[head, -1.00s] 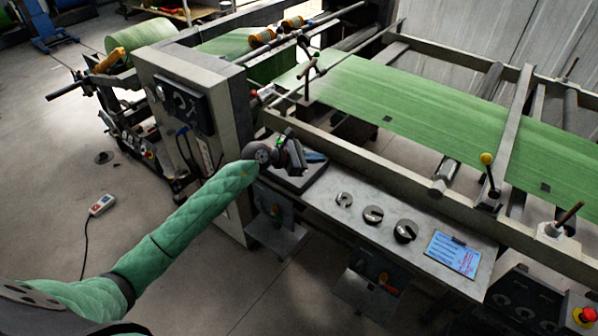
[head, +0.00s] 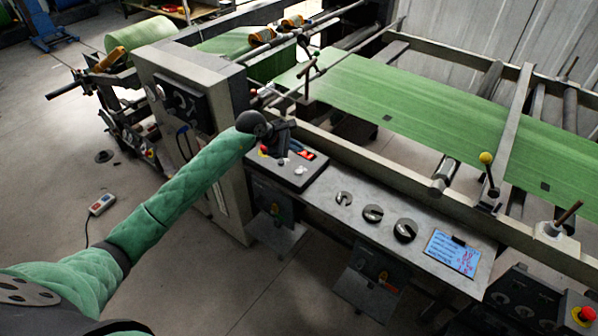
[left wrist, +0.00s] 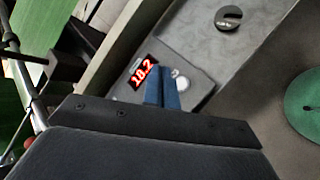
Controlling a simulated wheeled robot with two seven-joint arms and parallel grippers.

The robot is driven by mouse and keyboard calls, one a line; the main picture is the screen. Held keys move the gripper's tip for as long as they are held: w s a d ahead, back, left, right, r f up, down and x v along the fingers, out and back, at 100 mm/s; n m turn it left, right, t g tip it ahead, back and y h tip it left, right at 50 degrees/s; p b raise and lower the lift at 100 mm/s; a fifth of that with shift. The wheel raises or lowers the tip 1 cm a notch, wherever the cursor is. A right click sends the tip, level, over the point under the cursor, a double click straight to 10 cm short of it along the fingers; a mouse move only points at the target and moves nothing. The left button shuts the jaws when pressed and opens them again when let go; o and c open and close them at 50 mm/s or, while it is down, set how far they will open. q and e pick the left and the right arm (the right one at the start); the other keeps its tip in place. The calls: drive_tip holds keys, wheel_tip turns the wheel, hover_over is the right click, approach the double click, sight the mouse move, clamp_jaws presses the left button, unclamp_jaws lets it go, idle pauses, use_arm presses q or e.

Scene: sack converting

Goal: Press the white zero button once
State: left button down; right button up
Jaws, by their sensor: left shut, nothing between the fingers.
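The white button (head: 299,170) sits on top of a grey control box (head: 290,181), below a lit red display (head: 305,154). In the left wrist view, the white button (left wrist: 182,83) shows just right of my fingertips, and the display (left wrist: 144,75) reads 18.2. My left gripper (head: 283,153) is over the far left part of the box in the head view. Its blue fingers (left wrist: 162,87) are shut and empty, pointing at the box between display and button. I cannot tell the gap to the surface. My right gripper is out of view.
A machine frame with a green web (head: 400,95) runs behind. A grey cabinet (head: 190,100) stands to the left.

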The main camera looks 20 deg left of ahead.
sight(296, 172)
use_arm(q)
wheel_tip(296, 172, down, 3)
drive_tip(key=shift+f, duration=0.2)
wheel_tip(296, 172, down, 2)
drive_tip(key=shift+f+b, duration=0.2)
drive_tip(key=shift+b, duration=0.45)
drive_tip(key=shift+f+b, duration=0.4)
drive_tip(key=shift+f, duration=0.05)
drive_tip(key=shift+f+b, duration=0.35)
drive_tip(key=shift+f, duration=0.05)
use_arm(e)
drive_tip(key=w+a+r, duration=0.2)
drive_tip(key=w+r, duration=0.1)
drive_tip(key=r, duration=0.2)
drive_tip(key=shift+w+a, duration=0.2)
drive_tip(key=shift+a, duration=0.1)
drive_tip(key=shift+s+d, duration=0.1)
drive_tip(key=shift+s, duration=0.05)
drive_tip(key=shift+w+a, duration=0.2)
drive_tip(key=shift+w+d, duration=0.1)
use_arm(q)
drive_tip(key=shift+f, duration=0.1)
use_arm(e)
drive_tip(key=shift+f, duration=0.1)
